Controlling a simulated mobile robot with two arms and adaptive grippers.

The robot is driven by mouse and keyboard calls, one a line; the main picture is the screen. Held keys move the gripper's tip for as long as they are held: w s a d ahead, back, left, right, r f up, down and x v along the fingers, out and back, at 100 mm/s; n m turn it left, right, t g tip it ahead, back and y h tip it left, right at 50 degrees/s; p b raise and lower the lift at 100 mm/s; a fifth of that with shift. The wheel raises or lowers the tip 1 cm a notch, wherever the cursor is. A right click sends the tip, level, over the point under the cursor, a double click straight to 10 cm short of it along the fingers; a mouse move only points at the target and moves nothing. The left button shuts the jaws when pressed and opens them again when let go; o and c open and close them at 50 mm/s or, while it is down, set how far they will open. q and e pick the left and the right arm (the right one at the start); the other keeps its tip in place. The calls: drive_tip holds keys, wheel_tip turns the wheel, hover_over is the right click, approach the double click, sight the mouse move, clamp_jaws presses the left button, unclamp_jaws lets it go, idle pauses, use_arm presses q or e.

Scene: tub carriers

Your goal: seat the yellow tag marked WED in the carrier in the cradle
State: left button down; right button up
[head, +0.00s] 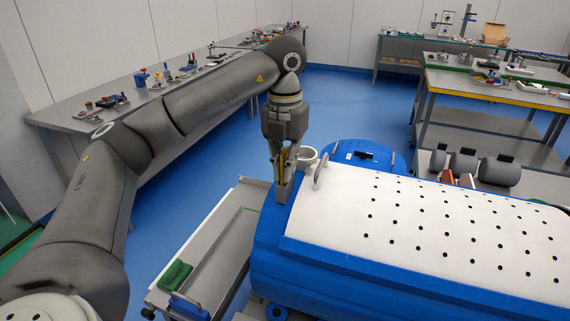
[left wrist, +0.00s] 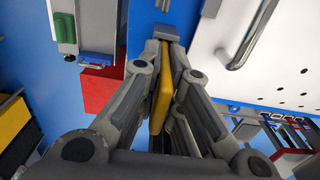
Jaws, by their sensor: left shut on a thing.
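My left gripper (head: 283,172) points down and is shut on a yellow tag (head: 283,157). A small grey holder (head: 284,190) stands on the carrier's blue edge, right under the fingertips. In the left wrist view the yellow tag (left wrist: 162,92) lies between the fingers, with the grey holder (left wrist: 165,33) just beyond its tip. I cannot tell whether the tag's end is inside the holder. The WED marking is not readable. My right gripper is not in view.
A metal handle (head: 321,172) rises from the white top close to the gripper. Cluttered benches line the left wall and back right.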

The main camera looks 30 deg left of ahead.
use_arm(q)
drive_tip(key=shift+f, duration=0.2)
drive_tip(key=c, duration=1.6)
unclamp_jaws()
drive_tip(key=shift+r, duration=0.15)
drive_tip(key=shift+r, duration=0.2)
wheel_tip(320, 180, up, 12)
drive_tip(key=shift+f+p, duration=0.1)
drive_tip(key=shift+p, duration=0.7)
drive_tip(key=shift+d+f, duration=0.1)
